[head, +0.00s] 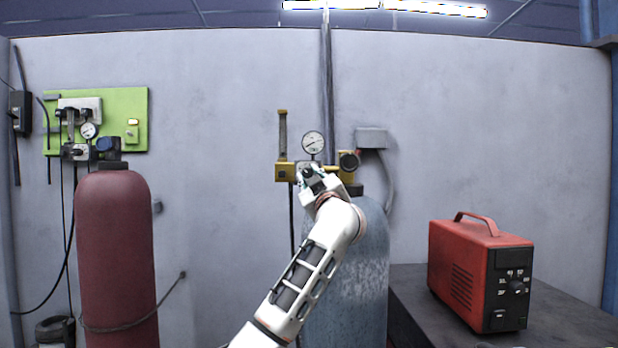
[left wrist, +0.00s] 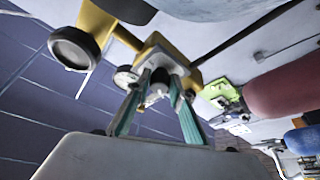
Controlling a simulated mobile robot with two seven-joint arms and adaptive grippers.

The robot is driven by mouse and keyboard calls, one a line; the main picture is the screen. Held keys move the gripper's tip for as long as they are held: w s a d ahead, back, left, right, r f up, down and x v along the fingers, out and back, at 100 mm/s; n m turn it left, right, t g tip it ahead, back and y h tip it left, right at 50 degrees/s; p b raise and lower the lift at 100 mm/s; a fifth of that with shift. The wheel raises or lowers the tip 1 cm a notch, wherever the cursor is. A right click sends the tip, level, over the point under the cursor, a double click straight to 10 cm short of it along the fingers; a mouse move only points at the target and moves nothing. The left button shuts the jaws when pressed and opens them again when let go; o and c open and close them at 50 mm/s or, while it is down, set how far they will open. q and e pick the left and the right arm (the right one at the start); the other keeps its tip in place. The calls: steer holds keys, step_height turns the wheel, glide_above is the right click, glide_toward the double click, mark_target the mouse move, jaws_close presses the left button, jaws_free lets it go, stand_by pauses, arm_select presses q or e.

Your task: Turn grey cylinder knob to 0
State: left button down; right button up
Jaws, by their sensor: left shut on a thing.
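The grey cylinder (head: 347,270) stands upright against the wall, partly behind my arm. Its brass regulator (head: 285,172) sits at the top, with a round white gauge (head: 313,142) above; the needle reading is too small to tell. My left gripper (head: 309,177) is at the front of the regulator. In the left wrist view, its teal fingers (left wrist: 158,98) are shut on the small knob (left wrist: 158,88) at the front of the regulator's silver block (left wrist: 164,52). The fingers hide part of the knob, so its setting cannot be read. My right gripper is out of view.
A red cylinder (head: 117,260) stands at left, below a green panel (head: 135,105) with another gauge and regulator. A red machine (head: 465,265) sits on the dark bench (head: 570,325) at right. A round dark-faced fitting (left wrist: 75,48) is near the gripper. Wall space between the cylinders is open.

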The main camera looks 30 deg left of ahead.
arm_select(q)
steer(key=n+g, duration=0.1)
steer(key=n, duration=0.2)
steer(key=n+g, duration=0.1)
steer(key=n, duration=0.1)
steer(key=shift+w+d+n+y, duration=0.1)
steer(key=shift+d+n+y, duration=0.1)
steer(key=shift+n+y, duration=0.15)
steer(key=n+g, duration=0.1)
steer(key=n, duration=0.1)
steer(key=n+g, duration=0.1)
steer(key=n, duration=0.2)
steer(key=shift+r, duration=0.2)
steer(key=shift+n+g, duration=0.3)
steer(key=shift+n, duration=0.05)
steer(key=shift+h, duration=0.45)
steer(key=c, duration=1.8)
jaws_free()
steer(key=shift+o, duration=0.2)
